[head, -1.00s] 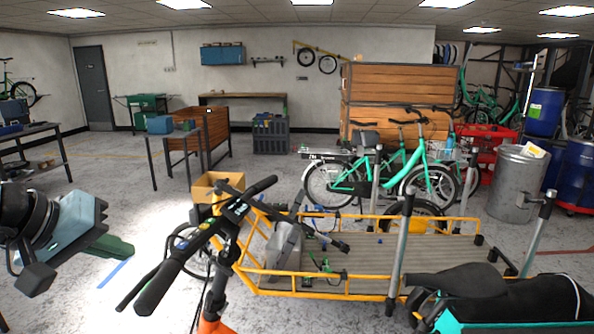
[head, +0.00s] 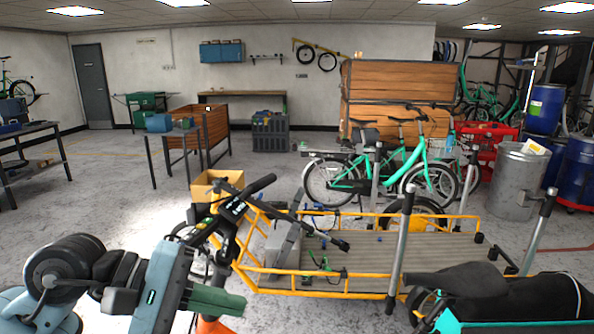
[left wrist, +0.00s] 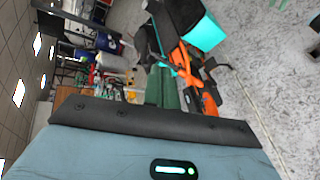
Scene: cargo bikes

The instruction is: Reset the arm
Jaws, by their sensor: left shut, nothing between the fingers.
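My left gripper (head: 222,302) is at the lower left of the head view, pointing right. Its green fingers are together with nothing between them. It is in front of the cargo bike's lower left front end, apart from or overlapping the orange frame; I cannot tell the exact gap. In the left wrist view the shut green fingers (left wrist: 162,88) point up the picture toward an orange bike part (left wrist: 190,72). My right gripper is not in view.
The cargo bike's black handlebar (head: 222,220) and yellow-railed cargo bed (head: 370,252) fill the middle. A cardboard box (head: 216,186), a green bike (head: 385,170) and a metal drum (head: 516,182) stand behind.

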